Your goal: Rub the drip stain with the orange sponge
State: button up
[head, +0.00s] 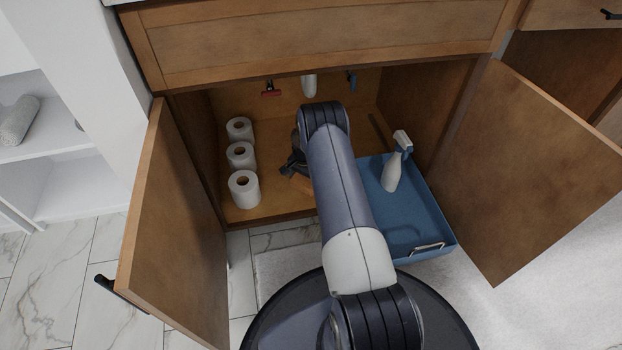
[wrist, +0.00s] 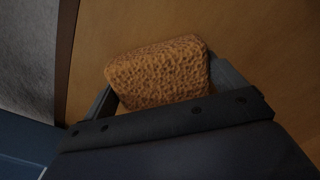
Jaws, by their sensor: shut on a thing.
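The orange sponge (wrist: 158,75) is held between the two fingers of my gripper (wrist: 165,92) in the wrist view. Its porous face is close to the wooden surface of the cabinet; I cannot tell whether it touches. In the head view my gripper (head: 293,165) is inside the open cabinet, low over its floor and largely hidden by my arm. A bit of orange-brown shows under it, perhaps the sponge. I cannot make out the drip stain in either view.
Three toilet rolls (head: 242,156) stand along the cabinet's left side. A blue tray (head: 428,205) with a spray bottle (head: 396,163) sits at the right, jutting out. The left door (head: 175,230) and right door (head: 548,165) stand open. A white pipe (head: 309,85) hangs at the back.

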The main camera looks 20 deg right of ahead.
jog(key=shift+w, duration=0.75)
jog(key=shift+d, duration=0.15)
jog(key=shift+s+d+r, duration=0.1)
jog(key=shift+s+d, duration=0.05)
jog(key=shift+d, duration=0.8)
jog(key=shift+s+d+r, duration=0.1)
jog(key=shift+s+d, duration=0.05)
jog(key=shift+d, duration=0.8)
jog(key=shift+s+d+f, duration=0.1)
jog(key=shift+s+d, duration=0.15)
jog(key=shift+d, duration=0.95)
jog(key=shift+s+d+f, duration=0.15)
jog(key=shift+s+d, duration=0.15)
jog(key=shift+d, duration=0.9)
jog(key=shift+s+d+f, duration=0.1)
jog(key=shift+s+d, duration=0.15)
jog(key=shift+d, duration=0.95)
jog(key=shift+w+d+r+p, duration=0.15)
jog(key=shift+r+p, duration=0.55)
jog(key=shift+r, duration=0.9)
jog(key=shift+s+d+r+p, duration=0.1)
jog(key=shift+r+p, duration=0.6)
jog(key=shift+r, duration=0.85)
